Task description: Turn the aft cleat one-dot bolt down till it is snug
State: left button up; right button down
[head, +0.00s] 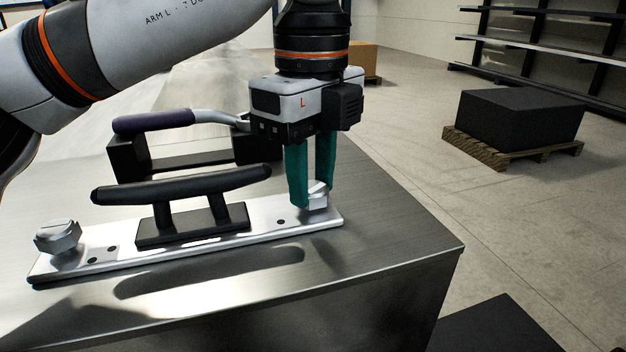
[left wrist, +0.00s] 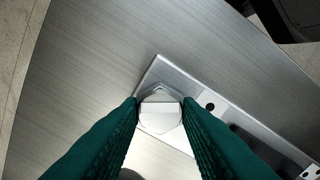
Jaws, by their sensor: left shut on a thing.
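A black cleat (head: 190,186) stands on a bright metal plate (head: 262,230) on the bench. The one-dot bolt (head: 319,199) is at the plate's right end, with a single dark dot beside it on the plate. My left gripper (head: 311,199) points straight down and its green fingers are shut on this bolt's head. In the left wrist view the pale hex head (left wrist: 161,112) sits between the fingertips (left wrist: 160,104). Whether its underside touches the plate is hidden. Another hex bolt (head: 58,236) stands raised at the left end, near two dots. My right gripper is out of view.
Behind the cleat, a tool with a purple grip (head: 153,120) rests on a black holder (head: 127,160). The bench's right edge (head: 410,180) is close to the plate. A black box (head: 520,120) on a pallet and dark shelves stand beyond on the floor.

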pick_arm(q)
jog(key=m+p, duration=0.2)
jog(key=m, duration=0.4)
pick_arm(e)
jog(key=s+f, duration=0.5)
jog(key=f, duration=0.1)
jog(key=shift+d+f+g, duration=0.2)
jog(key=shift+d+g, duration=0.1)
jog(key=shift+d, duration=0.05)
